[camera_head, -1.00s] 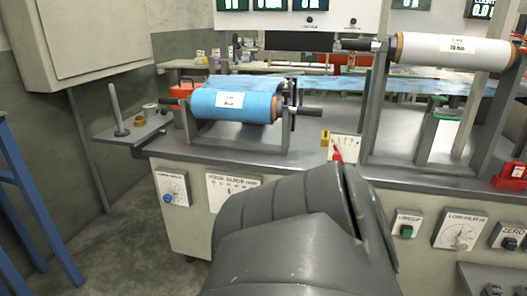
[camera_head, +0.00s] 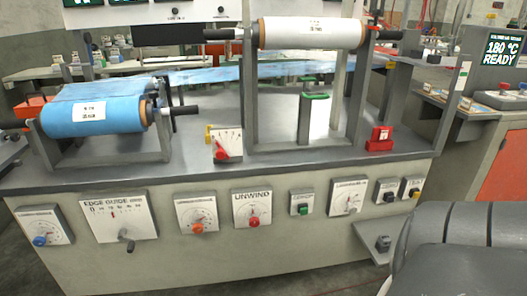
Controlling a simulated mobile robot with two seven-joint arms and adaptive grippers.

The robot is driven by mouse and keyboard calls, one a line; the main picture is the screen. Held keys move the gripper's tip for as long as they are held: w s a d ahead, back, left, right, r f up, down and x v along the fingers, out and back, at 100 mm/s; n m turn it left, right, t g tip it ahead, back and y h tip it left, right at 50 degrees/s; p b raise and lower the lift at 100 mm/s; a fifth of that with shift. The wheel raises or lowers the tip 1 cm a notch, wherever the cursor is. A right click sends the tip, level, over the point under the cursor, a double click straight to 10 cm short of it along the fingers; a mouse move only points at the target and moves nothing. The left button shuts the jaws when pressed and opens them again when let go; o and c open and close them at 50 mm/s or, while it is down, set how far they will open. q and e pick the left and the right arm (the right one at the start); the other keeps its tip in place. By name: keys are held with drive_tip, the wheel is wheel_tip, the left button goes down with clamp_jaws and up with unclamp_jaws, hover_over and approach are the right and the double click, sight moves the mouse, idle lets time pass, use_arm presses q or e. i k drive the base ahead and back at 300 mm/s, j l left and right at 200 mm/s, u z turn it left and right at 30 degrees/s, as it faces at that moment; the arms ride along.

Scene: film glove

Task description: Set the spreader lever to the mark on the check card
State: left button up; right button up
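A small white scale plate (camera_head: 229,137) stands on the grey machine top between the blue roll and the white roll. A red lever (camera_head: 222,154) sits low on its face. Scale marks run along the plate's upper part; they are too small to read, and I cannot tell which mark the lever points at. A small yellow piece (camera_head: 209,133) stands at the plate's left edge; any writing on it is unreadable. I cannot make out a check card for certain. Neither gripper is in view. A grey link of my arm fills the lower right corner.
A blue film roll (camera_head: 90,113) sits at left and a white roll (camera_head: 311,33) on a tall frame behind right. A red block (camera_head: 380,138) stands right of the plate. The front panel carries dials, including the edge guide (camera_head: 118,214) and unwind (camera_head: 252,208). The top before the plate is clear.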

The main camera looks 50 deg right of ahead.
sight(221, 154)
drive_tip(key=z, duration=1.25)
